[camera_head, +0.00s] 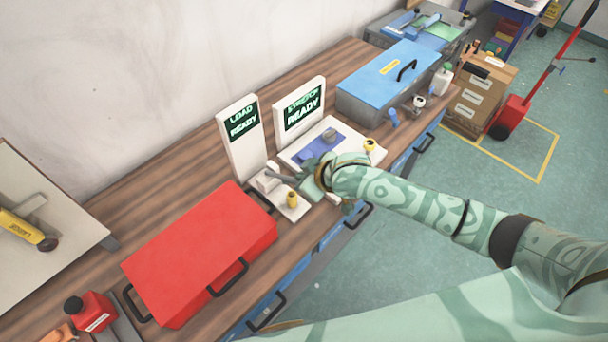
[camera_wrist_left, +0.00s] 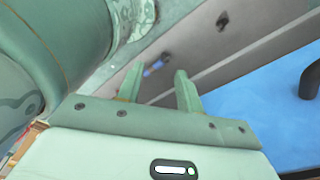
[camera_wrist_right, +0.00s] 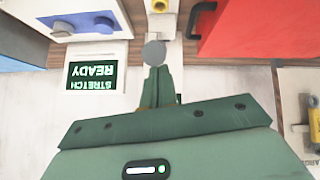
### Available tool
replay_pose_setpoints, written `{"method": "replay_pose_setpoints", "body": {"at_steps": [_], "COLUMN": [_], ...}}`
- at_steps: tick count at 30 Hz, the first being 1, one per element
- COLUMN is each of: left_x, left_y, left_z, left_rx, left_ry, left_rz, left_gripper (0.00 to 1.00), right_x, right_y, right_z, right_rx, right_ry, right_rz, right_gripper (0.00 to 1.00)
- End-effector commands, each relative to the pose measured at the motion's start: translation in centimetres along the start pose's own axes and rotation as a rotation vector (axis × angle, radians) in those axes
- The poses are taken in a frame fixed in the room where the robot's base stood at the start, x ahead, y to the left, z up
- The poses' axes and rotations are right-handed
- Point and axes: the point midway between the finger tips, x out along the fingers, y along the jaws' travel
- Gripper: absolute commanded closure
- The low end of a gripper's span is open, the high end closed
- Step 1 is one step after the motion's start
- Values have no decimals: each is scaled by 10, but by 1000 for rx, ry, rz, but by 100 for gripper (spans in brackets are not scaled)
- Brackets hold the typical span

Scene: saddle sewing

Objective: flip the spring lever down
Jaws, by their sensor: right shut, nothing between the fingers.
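In the head view a small white fixture with a yellow knob (camera_head: 292,200) stands by the LOAD READY panel (camera_head: 243,128). My right gripper (camera_head: 296,181) reaches over this fixture. In the right wrist view its fingers (camera_wrist_right: 156,84) are together with nothing between them. A round grey end (camera_wrist_right: 154,53), seemingly of the lever, shows right at the fingertips; I cannot tell if they touch. The lever's shaft is mostly hidden by the gripper. My left gripper (camera_wrist_left: 158,88) shows only in its own wrist view, with fingers apart and empty.
A red box (camera_head: 200,250) stands close to the left of the fixture. The stretch plate (camera_head: 328,125) with a blue part and its STRETCH READY panel (camera_head: 300,108) are on the right. A blue toolbox (camera_head: 385,75) stands beyond. Blue drawers with handles line the bench front.

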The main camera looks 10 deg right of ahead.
Motion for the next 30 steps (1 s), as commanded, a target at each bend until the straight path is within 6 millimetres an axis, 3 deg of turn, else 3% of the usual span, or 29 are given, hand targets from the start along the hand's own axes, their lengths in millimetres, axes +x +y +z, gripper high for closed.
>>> {"method": "replay_pose_setpoints", "body": {"at_steps": [8,13,24,30], "left_x": [5,19,84,111], "left_y": [-1,0,4,6], "left_z": [1,3,14,19], "left_rx": [0,-1,-1,-1], "left_ry": [-1,-2,-9,-15], "left_rz": [-1,-1,2,4], "left_gripper": [64,64,64,64], "right_x": [1,6,27,38], "right_y": [-2,-5,-18,-22], "right_z": [6,23,80,100], "right_rx": [3,7,23,28], "right_ry": [19,83,345,474], "right_rz": [2,15,65,92], "right_gripper": [100,100,100,100]}}
